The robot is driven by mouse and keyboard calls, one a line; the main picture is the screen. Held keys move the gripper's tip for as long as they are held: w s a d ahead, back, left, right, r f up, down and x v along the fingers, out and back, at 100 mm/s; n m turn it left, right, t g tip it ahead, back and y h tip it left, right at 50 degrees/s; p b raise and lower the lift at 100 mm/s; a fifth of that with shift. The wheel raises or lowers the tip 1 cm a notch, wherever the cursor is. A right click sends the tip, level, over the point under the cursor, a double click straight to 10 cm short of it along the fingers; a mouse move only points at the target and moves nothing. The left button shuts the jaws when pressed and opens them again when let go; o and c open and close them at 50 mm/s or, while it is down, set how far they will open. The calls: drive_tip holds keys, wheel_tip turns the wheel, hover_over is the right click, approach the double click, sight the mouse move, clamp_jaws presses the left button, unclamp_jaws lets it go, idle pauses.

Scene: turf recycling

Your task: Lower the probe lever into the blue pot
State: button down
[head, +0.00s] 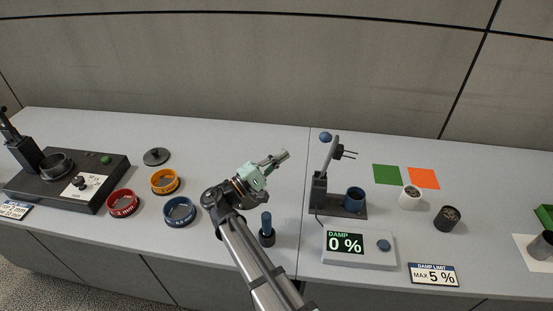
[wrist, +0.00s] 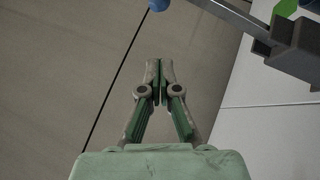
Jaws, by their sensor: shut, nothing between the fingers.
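The probe lever (head: 331,157) is raised on a dark stand (head: 319,192). It has a blue ball knob (head: 325,137) at its top end and a dark two-pronged probe (head: 345,153) on its right side. The blue pot (head: 354,199) stands on the stand's base, below the probe. My gripper (head: 284,154) is shut and empty, left of the lever and apart from it. In the wrist view my gripper's fingertips (wrist: 160,63) meet, and the knob (wrist: 158,4) is just beyond them at the top edge. The lever's bar (wrist: 228,14) runs right from it.
A damp meter (head: 359,247) reading 0 % stands in front of the stand. A white pot (head: 410,197) and black pot (head: 447,218) stand to the right, near green (head: 387,174) and orange (head: 424,178) patches. A blue-handled tool (head: 267,230) stands close to my arm.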

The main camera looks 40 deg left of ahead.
drive_tip(key=w+d+r+p, duration=0.3)
drive_tip(key=w+d, duration=0.1)
drive_tip(key=w, duration=0.3)
drive_tip(key=shift+d+r, duration=0.25)
drive_tip(key=shift+d, duration=0.15)
drive_tip(key=shift+w, duration=0.1)
